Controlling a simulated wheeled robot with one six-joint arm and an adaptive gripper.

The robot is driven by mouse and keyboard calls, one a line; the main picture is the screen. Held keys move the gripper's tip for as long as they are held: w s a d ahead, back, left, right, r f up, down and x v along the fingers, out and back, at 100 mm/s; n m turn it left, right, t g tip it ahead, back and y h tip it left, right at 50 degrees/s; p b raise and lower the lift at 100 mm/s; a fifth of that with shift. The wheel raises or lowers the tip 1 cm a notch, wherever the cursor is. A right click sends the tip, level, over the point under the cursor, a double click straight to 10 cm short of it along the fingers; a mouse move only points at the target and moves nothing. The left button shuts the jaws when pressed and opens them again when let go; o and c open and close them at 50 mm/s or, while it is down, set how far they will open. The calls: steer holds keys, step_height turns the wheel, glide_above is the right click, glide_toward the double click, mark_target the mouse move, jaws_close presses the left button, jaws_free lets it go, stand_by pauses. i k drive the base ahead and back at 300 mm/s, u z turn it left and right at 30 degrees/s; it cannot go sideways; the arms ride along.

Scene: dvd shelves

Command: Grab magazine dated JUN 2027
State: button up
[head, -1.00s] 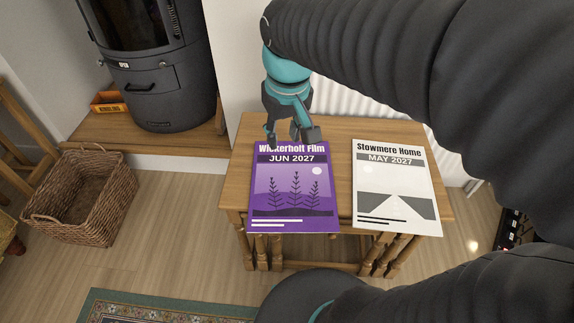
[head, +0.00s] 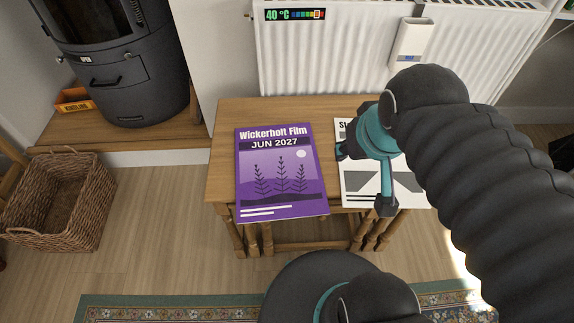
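The purple magazine (head: 250,200) titled "Wickerholt Film" and dated JUN 2027 lies on the left part of the small wooden table (head: 222,160). Its lower edge reaches over the table's front edge. A white magazine (head: 352,190) lies to its right, its title and date mostly hidden behind my arm and gripper. My gripper (head: 363,179) is over the white magazine, to the right of the purple one. Its fingers are spread apart with nothing between them. I cannot tell how high it is above the white magazine.
A white radiator (head: 340,60) stands behind the table. A black stove (head: 125,75) on a wooden ledge and a wicker basket (head: 60,205) are at the left. A patterned rug (head: 170,308) lies on the floor in front. The space over the purple magazine is clear.

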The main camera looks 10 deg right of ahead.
mark_target(279, 176)
steer(key=k, duration=0.95)
steer(key=u, duration=1.5)
